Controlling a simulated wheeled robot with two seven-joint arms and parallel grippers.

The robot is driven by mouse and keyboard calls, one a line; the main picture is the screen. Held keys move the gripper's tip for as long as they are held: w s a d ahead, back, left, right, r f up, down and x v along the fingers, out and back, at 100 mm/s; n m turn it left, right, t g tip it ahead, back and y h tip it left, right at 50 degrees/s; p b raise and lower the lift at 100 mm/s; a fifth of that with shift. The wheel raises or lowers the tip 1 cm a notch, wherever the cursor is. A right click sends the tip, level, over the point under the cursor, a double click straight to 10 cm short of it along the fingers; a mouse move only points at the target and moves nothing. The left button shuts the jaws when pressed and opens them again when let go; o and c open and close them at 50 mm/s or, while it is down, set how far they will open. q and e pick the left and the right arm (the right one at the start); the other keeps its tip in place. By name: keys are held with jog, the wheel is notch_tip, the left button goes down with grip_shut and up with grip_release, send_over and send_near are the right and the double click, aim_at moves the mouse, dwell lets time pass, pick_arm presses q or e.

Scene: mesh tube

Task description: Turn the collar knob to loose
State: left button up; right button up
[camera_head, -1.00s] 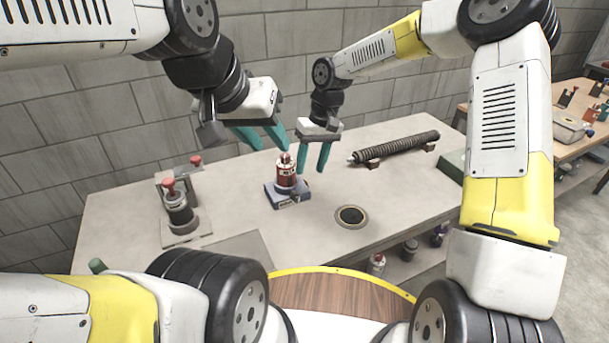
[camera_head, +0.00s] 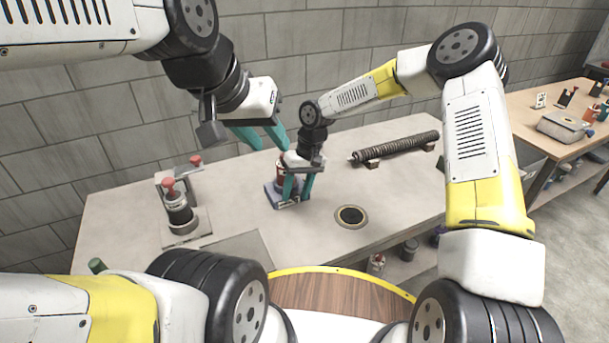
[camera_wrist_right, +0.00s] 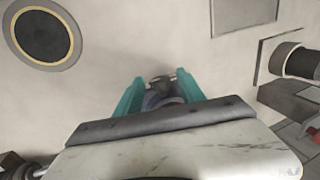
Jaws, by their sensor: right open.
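The red canister (camera_head: 281,183) stands on a small blue base (camera_head: 271,194) on the bench and is partly hidden by my right gripper (camera_head: 297,197). That gripper points down at the front right side of the base, with its teal fingers apart. In the right wrist view, a small dark knob (camera_wrist_right: 161,85) shows between the fingertips of the open gripper (camera_wrist_right: 160,78), with a bluish rounded part behind it. I cannot tell if the fingers touch it. My left gripper (camera_head: 270,147) is open and empty above and behind the canister.
A dark canister (camera_head: 178,208) with a red top stands in a holder at the left. A ribbed dark tube (camera_head: 397,148) lies on supports at the back right. A round ringed hole (camera_head: 352,216) is in the bench, right of the base. The bench's front right is clear.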

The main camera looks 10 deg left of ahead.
grip_shut()
jog(key=shift+s+a+r+t+h, duration=0.1)
jog(key=shift+a+t+h, duration=0.05)
jog(key=shift+t+h, duration=0.3)
jog(key=shift+s+a+r+t+h, duration=0.15)
jog(key=shift+t+h, duration=0.1)
jog(key=shift+h, duration=0.3)
jog(key=shift+s+a+f+t+h, duration=0.15)
jog(key=shift+t+h, duration=0.45)
jog(key=shift+h, duration=0.3)
jog(key=shift+w+a+f+t+h, duration=0.1)
jog(key=shift+t+h, duration=0.5)
jog(key=shift+h, duration=0.3)
jog(key=shift+s, duration=0.1)
grip_release()
